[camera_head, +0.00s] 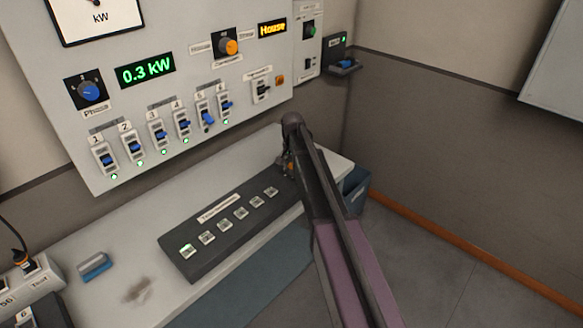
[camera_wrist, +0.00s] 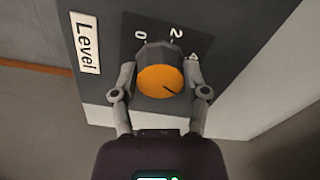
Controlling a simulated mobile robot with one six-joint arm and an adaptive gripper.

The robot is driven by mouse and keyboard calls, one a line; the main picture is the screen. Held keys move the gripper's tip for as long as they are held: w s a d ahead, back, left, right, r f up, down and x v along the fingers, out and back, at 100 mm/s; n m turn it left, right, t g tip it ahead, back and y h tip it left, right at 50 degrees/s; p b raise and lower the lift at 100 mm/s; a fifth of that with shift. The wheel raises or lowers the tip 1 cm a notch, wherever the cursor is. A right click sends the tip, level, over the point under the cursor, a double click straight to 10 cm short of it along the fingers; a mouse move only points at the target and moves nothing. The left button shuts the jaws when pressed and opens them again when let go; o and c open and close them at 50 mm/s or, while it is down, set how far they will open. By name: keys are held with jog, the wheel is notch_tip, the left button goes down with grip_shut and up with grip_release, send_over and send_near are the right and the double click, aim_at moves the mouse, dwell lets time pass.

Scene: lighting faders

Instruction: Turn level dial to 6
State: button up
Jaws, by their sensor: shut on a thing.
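The level dial (camera_wrist: 160,82) has an orange cap with a dark line and sits on a dark plate beside a white "Level" label (camera_wrist: 87,45). The marks 0, 2 and 4 show around it; higher marks are hidden. My gripper (camera_wrist: 160,80) is shut on the dial, with one finger on each side. In the head view, my arm's end (camera_head: 290,150) is at the right end of the dark console, mostly covering the dial.
The dark console (camera_head: 185,262) carries a row of several square buttons, the leftmost lit green. The wall panel (camera_head: 215,75) behind holds blue switches, a blue phase knob and an orange knob. A blue bin (camera_head: 357,188) stands right of the bench.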

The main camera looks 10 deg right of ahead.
jog(key=o, duration=1.2)
jog(key=shift+c, duration=0.2)
jog(key=shift+r, duration=0.1)
